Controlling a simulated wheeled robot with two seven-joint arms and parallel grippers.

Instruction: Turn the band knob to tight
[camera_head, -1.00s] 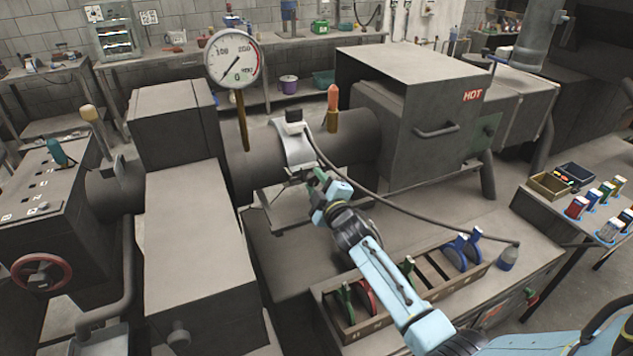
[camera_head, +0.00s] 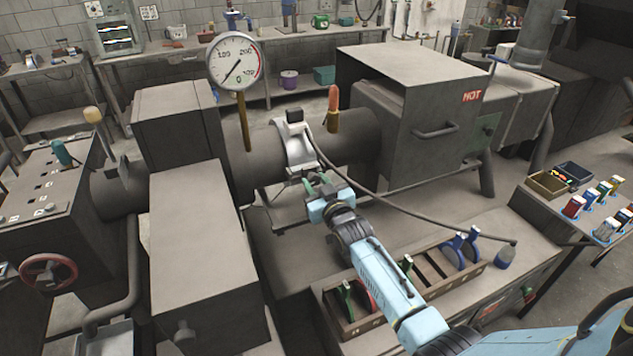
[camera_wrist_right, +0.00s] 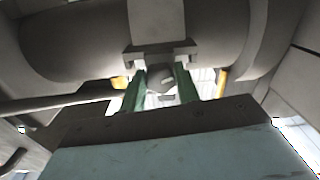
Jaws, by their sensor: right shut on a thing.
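The silver band (camera_head: 297,155) wraps around the dark horizontal tube (camera_head: 350,137), with a black block on top. My right gripper (camera_head: 324,183) is at the band's lower front end and mostly covers the knob in the head view. In the right wrist view the small grey knob (camera_wrist_right: 160,80) sits under the band's bracket (camera_wrist_right: 158,54), between the green fingers of my right gripper (camera_wrist_right: 160,88). The fingers are shut on the knob. The knob's marking cannot be read. My left gripper is not in view.
A dial gauge (camera_head: 235,61) and an orange-handled piece (camera_head: 333,105) stand up from the tube. A black cable (camera_head: 400,200) runs from the band past my right arm. A wooden tray (camera_head: 425,268) with several colored clamps lies below the arm. A box marked HOT (camera_head: 425,95) is right.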

